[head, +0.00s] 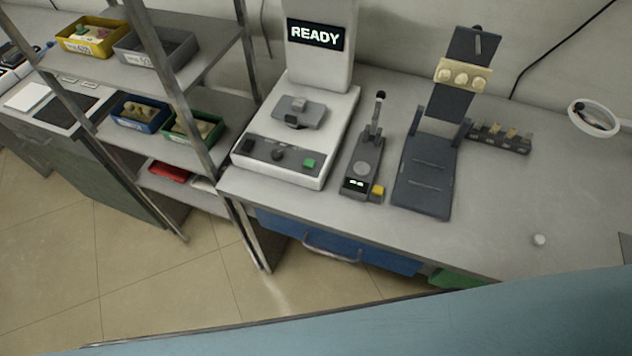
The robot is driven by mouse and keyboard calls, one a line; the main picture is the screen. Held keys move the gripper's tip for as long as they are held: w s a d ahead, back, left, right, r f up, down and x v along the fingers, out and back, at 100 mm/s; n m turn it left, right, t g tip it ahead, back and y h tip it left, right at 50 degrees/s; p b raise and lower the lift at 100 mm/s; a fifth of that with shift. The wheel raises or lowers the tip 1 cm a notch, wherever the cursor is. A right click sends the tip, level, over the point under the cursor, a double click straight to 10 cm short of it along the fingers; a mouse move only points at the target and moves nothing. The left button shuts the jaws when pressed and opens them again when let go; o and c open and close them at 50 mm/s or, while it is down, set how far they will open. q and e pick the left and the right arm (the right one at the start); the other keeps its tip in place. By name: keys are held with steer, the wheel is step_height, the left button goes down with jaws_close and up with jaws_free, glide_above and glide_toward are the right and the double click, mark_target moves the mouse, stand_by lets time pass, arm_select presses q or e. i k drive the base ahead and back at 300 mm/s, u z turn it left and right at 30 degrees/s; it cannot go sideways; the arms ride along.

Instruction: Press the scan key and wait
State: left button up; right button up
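A white bench machine (292,135) stands at the left end of the grey worktop, and its screen (316,35) reads READY. A grey fixture (299,112) sits on its deck. Its sloped front panel carries a green key (309,163) and dark knobs. No label is legible on either key, so I cannot tell which is the scan key. Neither of my grippers is in view.
A metal rack (176,84) with several bins stands left of the worktop (490,205). A dark stand (428,175) with a beige block (463,76) is right of the device. Beyond it are a dark strip holder (499,138) and a white ring (594,117). The worktop's right front is mostly clear.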

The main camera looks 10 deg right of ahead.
mark_target(309, 163)
steer(key=z, duration=1.15)
steer(key=i, duration=0.4)
steer(key=u, duration=1.2)
